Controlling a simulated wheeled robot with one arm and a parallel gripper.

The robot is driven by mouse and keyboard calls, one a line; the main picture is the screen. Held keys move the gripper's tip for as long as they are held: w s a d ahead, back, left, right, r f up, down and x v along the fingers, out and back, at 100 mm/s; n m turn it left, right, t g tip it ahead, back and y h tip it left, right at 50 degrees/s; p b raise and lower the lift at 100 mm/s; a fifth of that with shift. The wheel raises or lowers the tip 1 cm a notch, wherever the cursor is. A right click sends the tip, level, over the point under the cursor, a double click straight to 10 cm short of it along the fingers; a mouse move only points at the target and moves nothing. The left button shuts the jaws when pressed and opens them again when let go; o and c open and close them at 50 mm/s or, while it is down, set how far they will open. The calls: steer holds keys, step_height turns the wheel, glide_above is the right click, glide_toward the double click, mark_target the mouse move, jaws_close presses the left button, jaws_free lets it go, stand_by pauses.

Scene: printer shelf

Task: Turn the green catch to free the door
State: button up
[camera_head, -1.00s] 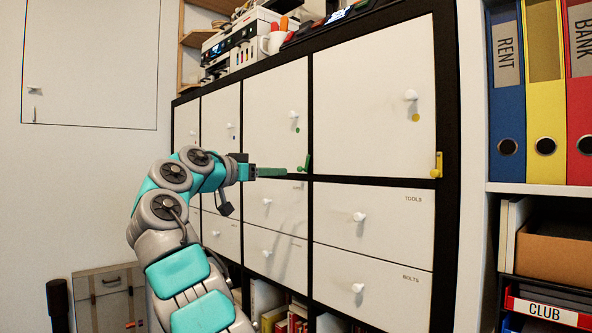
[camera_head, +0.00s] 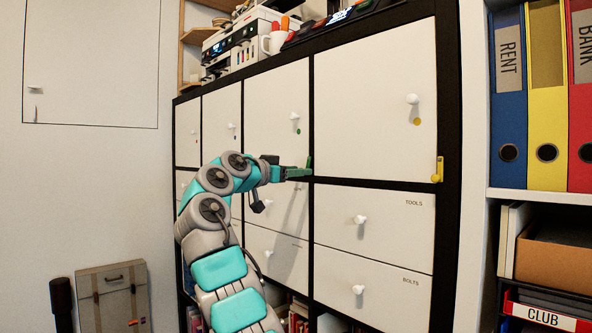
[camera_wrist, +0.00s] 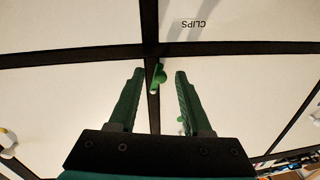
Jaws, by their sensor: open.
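The green catch (camera_head: 308,162) stands upright at the lower right corner of the door with the green dot (camera_head: 272,105). The door is shut, with a white knob (camera_head: 295,116). My gripper (camera_head: 302,172) is level with the catch's lower end and close to it. In the wrist view, which is upside down, the catch (camera_wrist: 158,77) shows between the tips of my open gripper (camera_wrist: 159,72), with a gap on each side. I cannot tell whether the fingertips reach past its front. In the head view the fingers hide part of the catch's base.
A yellow catch (camera_head: 437,170) is at the right door's lower right corner. Drawers with white knobs (camera_head: 361,219) lie below. A printer (camera_head: 240,45) and a mug (camera_head: 274,40) stand on top. Binders (camera_head: 508,110) fill the right shelf. A case (camera_head: 112,297) stands at the lower left.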

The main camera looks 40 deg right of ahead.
jaws_close()
stand_by(0.3)
stand_by(0.3)
